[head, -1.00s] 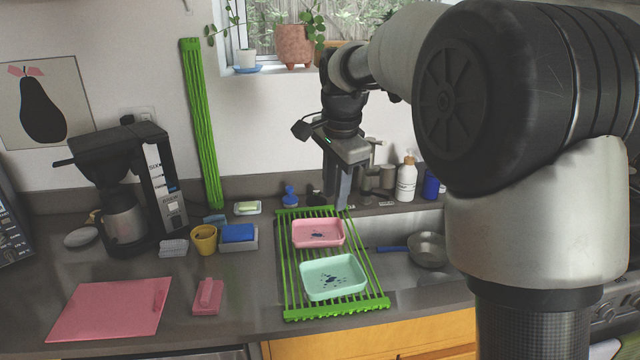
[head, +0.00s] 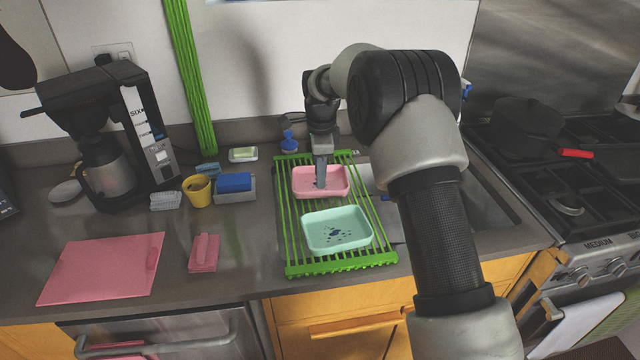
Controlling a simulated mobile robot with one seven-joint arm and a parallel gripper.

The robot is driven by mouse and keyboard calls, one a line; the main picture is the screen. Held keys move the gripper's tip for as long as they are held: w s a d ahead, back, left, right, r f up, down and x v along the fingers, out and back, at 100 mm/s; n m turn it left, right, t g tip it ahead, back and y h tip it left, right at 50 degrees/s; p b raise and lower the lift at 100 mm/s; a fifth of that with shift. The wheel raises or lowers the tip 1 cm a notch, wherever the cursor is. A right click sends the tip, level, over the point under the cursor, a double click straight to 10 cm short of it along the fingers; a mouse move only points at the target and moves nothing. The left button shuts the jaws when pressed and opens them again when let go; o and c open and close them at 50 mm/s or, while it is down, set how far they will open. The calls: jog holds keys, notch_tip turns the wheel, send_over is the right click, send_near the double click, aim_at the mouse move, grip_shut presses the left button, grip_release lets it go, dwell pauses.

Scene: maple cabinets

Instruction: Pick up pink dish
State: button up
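The pink dish (head: 303,188) is a shallow rectangular tray on the back part of the green roll-up drying rack (head: 290,262). My gripper (head: 320,183) points down over the dish from behind, with its fingers in front of the dish's middle in the picture. The fingers line up in this view, so I cannot tell how far apart they are or whether they touch the dish. The dish sits flat on the rack. A mint-green dish (head: 337,232) with dark specks lies in front of it on the same rack.
The sink (head: 485,200) is to the right of the rack, and a stove (head: 570,180) stands further right. To the left are a yellow cup (head: 197,190), a blue sponge (head: 234,182), a pink cutting board (head: 102,268) and a coffee maker (head: 112,140).

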aim_at(321, 191)
jog(key=f, duration=0.6)
jog(key=shift+w+f+p, duration=0.25)
jog(key=shift+w+p, duration=0.05)
jog(key=shift+w, duration=0.1)
grip_shut()
